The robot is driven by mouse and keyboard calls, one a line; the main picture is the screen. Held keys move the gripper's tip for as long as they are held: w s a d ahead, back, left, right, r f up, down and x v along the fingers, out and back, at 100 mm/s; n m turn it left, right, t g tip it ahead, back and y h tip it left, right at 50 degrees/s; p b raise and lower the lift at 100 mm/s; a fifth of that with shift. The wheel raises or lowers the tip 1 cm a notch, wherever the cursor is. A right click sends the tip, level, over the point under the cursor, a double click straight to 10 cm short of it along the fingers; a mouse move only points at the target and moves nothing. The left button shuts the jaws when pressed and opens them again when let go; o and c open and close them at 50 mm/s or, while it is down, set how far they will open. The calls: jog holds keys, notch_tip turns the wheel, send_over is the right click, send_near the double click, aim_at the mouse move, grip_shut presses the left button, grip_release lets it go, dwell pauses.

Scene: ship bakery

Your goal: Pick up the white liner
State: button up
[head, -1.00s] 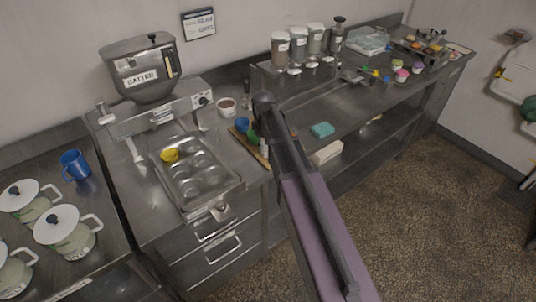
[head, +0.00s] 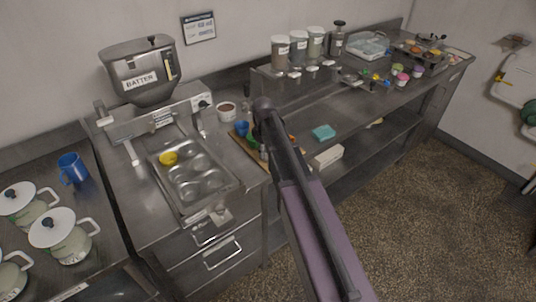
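I cannot make out a white liner in the head view. A wooden board (head: 241,142) lies on the steel counter beside the muffin tin, with a blue cup-shaped piece (head: 242,128) and a green one (head: 251,141) on it. My dark arm covers the right part of this board, so anything there is hidden. A yellow liner (head: 168,158) sits in the back left cup of the muffin tin (head: 208,205); the other visible cups look empty. My gripper cannot be made out; the arm hides the spot where it would show.
A batter hopper (head: 140,72) stands behind the tin, and a small brown-filled bowl (head: 226,112) is behind the board. Lidded pots (head: 64,236) and a blue mug (head: 72,168) stand at left. Canisters (head: 298,48) and colourful small items (head: 402,79) fill the right counter.

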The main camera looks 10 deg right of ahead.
grip_shut()
jog(key=shift+r, duration=0.15)
notch_tip(320, 180, up, 3)
jog(key=p, duration=0.3)
jog(key=shift+f, duration=0.2)
jog(key=s+r+p, duration=0.2)
jog(key=s, duration=1.4)
jog(key=shift+d, duration=0.2)
